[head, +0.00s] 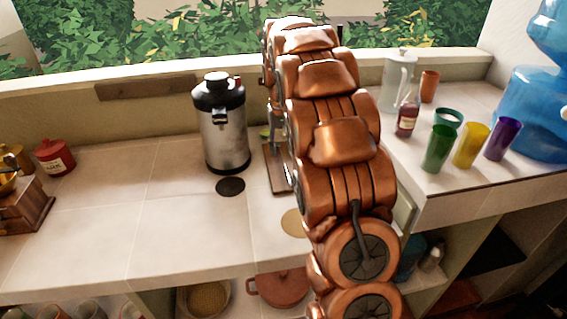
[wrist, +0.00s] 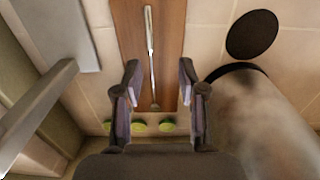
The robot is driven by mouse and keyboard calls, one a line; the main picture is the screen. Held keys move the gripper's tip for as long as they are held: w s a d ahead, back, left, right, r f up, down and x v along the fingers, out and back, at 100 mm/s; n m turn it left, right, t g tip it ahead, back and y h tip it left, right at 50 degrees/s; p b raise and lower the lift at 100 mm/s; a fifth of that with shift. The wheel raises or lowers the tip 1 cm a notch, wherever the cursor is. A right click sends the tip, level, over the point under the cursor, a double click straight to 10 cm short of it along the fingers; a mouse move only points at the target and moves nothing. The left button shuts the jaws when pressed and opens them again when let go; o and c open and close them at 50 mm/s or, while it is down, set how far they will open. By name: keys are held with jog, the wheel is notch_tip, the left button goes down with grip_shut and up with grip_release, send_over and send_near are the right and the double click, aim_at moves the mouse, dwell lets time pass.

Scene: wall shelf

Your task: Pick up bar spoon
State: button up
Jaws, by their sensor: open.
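The bar spoon (wrist: 150,45) is a long, thin silver piece lying lengthwise on a brown wooden board (wrist: 171,30) in the wrist view. My gripper (wrist: 158,92) is open and empty in the wrist view, with one finger on each side of the spoon's lower part. The gap between the fingers looks clear; how far they are above the board is hard to tell. In the head view the board (head: 278,178) lies on the counter left of my copper arm, which hides most of that area. I cannot make out the spoon there.
A steel dispenser (head: 225,130) stands left of the board, with a dark disc (head: 230,187) before it. Right are a bottle (head: 407,118) and coloured cups (head: 471,145). The left counter is mostly free.

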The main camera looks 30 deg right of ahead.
aim_at(286, 168)
jog(key=shift+w+d+f, duration=0.25)
jog(key=shift+w+d, duration=0.2)
jog(key=shift+d, duration=0.1)
jog(key=shift+w+d+f, duration=0.2)
jog(key=shift+w+d, duration=0.25)
jog(key=shift+d, duration=0.1)
jog(key=shift+d+f+p, duration=0.15)
jog(key=shift+f+p, duration=1.4)
jog(key=shift+f, duration=2.35)
grip_shut()
